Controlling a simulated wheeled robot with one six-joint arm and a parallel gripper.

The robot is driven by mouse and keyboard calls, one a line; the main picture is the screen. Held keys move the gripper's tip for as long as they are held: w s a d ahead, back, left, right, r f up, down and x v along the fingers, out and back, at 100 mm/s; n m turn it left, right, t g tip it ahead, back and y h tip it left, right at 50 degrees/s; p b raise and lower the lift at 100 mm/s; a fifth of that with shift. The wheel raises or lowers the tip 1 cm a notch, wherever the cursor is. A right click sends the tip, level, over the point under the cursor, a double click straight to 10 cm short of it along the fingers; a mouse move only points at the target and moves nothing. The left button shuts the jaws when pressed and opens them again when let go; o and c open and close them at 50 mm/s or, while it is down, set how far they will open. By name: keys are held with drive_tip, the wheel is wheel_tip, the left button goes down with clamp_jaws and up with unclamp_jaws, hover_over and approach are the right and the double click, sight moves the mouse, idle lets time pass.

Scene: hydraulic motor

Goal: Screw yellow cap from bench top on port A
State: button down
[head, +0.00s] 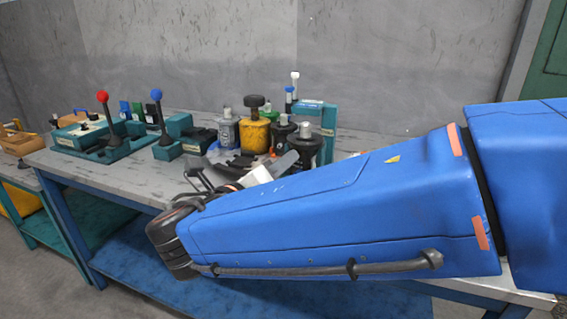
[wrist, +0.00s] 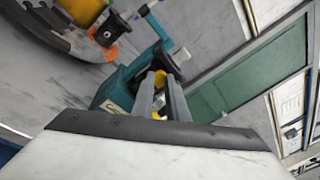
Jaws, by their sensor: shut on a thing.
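In the wrist view, my gripper (wrist: 162,84) is shut on a small yellow cap (wrist: 160,78) between its fingertips. The fingers partly cover it. A teal stand (wrist: 122,84) is just behind and left of the fingertips; I cannot tell whether the cap touches it. In the head view, the teal stand (head: 328,134) is at the right of the bench items. My blue arm covers much of the bench front there, and the cap does not show. I cannot make out port A in either view.
On the bench top (head: 75,166) stand a red-knobbed lever (head: 103,98), a blue-knobbed lever (head: 157,96), a yellow container (head: 255,134) and dark cylinders (head: 304,148). A grey wall (head: 210,55) is behind. The left front of the bench is clear.

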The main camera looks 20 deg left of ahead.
drive_tip(key=m, duration=0.5)
drive_tip(key=shift+m, duration=0.3)
drive_tip(key=m, duration=0.4)
drive_tip(key=shift+w+m, duration=0.1)
drive_tip(key=shift+m, duration=0.2)
drive_tip(key=c, duration=1.9)
unclamp_jaws()
drive_tip(key=shift+o, duration=0.2)
